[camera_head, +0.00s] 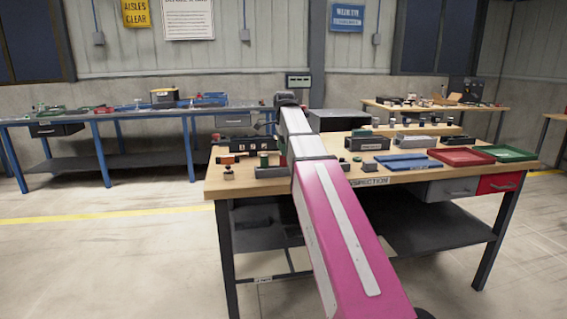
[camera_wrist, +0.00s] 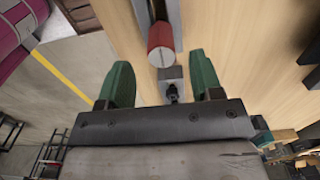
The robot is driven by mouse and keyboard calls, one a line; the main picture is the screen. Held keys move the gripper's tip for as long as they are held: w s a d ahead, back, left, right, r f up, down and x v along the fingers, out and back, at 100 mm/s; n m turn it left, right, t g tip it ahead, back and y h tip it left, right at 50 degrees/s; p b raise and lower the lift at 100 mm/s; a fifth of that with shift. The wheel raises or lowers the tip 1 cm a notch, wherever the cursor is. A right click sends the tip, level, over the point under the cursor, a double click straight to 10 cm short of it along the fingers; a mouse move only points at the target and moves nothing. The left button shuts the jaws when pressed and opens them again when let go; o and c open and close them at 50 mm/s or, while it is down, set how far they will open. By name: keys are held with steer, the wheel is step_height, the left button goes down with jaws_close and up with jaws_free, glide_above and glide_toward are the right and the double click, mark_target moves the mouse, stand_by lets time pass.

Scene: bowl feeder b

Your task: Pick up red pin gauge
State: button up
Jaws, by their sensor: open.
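The red pin gauge (camera_wrist: 160,42) is a red cylinder with a pale flat end face, seen in the wrist view at the top middle. It is at a grey metal holder (camera_wrist: 175,14) over the wooden bench top. My gripper (camera_wrist: 162,80) has two green fingers spread apart, with the red pin gauge just beyond the gap between them. Nothing is held. In the head view my arm hides part of the bench, and I cannot make out the gripper or surely tell the red pin gauge there.
The inspection bench (camera_head: 400,180) carries grey blocks, a blue tray (camera_head: 405,162), a red tray (camera_head: 461,156) and a green tray (camera_head: 505,153) to the right of my arm. Several small fixtures stand at its left end. Another bench (camera_head: 85,115) stands behind left.

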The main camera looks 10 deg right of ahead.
mark_target(284, 166)
step_height(284, 166, down, 5)
steer(key=shift+w+a, duration=0.1)
steer(key=c, duration=1)
